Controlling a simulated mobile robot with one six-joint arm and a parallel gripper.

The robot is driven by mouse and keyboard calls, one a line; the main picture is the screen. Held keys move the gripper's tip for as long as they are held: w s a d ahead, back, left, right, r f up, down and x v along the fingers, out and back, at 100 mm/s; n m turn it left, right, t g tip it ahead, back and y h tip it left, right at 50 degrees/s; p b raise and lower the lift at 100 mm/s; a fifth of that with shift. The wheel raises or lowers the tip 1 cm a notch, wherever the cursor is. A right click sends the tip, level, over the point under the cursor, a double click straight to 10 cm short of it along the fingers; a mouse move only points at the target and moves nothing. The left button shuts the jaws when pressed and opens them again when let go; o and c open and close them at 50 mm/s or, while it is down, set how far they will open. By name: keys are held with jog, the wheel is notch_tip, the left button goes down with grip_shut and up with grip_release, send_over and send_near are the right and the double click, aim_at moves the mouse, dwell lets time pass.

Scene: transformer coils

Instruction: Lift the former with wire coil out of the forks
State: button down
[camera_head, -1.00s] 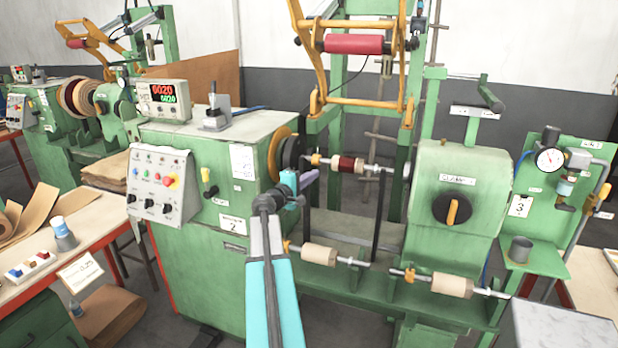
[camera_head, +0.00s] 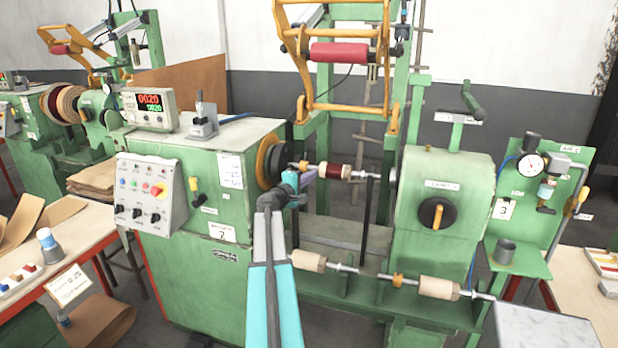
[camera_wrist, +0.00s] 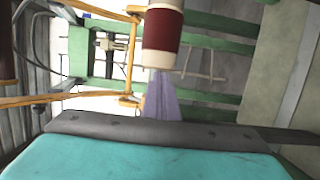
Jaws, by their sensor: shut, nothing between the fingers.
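The former with wire coil (camera_head: 335,171), a pale former wound in dark red wire, sits on a horizontal shaft across two black upright forks (camera_head: 368,215) beside the green winding machine. The left fork is partly hidden behind my arm. My gripper (camera_head: 307,173), with purple fingers, is at the former's left end, empty and shut. In the wrist view the fingers (camera_wrist: 160,98) point up toward the end of the former with wire coil (camera_wrist: 163,38). Whether they touch it I cannot tell.
The faceplate (camera_head: 275,160) is just left of my gripper. Two bare formers, one left (camera_head: 308,262) and one right (camera_head: 438,287), lie on shafts lower in front. The green tailstock (camera_head: 445,200) stands to the right. An orange frame (camera_head: 335,110) with a red roller rises behind.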

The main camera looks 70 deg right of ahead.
jog(key=shift+s+f+b, duration=0.1)
jog(key=shift+s+b, duration=0.1)
jog(key=shift+b, duration=0.15)
jog(key=shift+s+b, duration=0.7)
jog(key=shift+b, duration=0.2)
jog(key=shift+a, duration=0.1)
jog(key=b+v, duration=0.3)
jog(key=v, duration=0.6)
jog(key=shift+a, duration=0.35)
jog(key=shift+w, duration=0.15)
